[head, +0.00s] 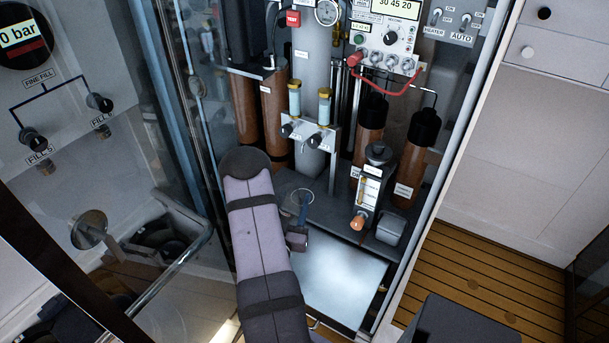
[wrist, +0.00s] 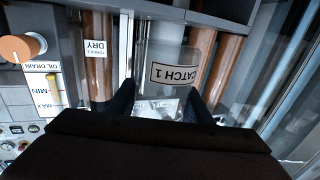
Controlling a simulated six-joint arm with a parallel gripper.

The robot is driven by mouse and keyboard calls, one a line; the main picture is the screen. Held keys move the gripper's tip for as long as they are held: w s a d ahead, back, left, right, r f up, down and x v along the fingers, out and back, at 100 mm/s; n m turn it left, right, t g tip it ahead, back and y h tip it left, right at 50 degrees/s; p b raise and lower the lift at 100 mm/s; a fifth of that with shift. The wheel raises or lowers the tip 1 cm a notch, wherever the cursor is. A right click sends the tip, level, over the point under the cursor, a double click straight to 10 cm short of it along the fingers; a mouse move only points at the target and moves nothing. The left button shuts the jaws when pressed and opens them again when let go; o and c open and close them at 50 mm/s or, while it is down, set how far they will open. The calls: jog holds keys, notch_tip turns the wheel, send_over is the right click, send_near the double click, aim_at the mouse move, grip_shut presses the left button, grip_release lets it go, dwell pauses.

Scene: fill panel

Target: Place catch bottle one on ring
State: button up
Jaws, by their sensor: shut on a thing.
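Catch bottle one is a clear bottle with a "CATCH 1" label (wrist: 176,76), shown upside down in the wrist view. My gripper (wrist: 160,104) is shut on it, with one dark finger on each side. In the head view my gripper (head: 302,218) is beyond the end of my padded arm, low in front of the panel. A thin round outline (head: 302,195) shows there; I cannot tell whether it is the bottle's rim or the ring. I cannot make out the ring for certain in either view, and the bottle's contact with any support is unclear.
An oil-drain column with an orange knob (head: 357,222) stands right of my gripper, and its knob also shows in the wrist view (wrist: 20,47). Brown cylinders (head: 412,160) stand behind. Two small valves with yellow-capped tubes (head: 324,107) are above. A bright bare plate (head: 340,282) lies in front.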

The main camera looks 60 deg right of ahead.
jog(key=x, duration=1.4)
jog(key=shift+d+f, duration=0.15)
jog(key=shift+f+p, duration=0.2)
jog(key=shift+p, duration=0.1)
jog(key=shift+f, duration=0.1)
jog(key=shift+f+b, duration=0.35)
jog(key=shift+b, duration=0.15)
jog(key=shift+f, duration=0.15)
jog(key=o, duration=1.2)
jog(key=shift+f, duration=0.1)
jog(key=shift+c, duration=0.2)
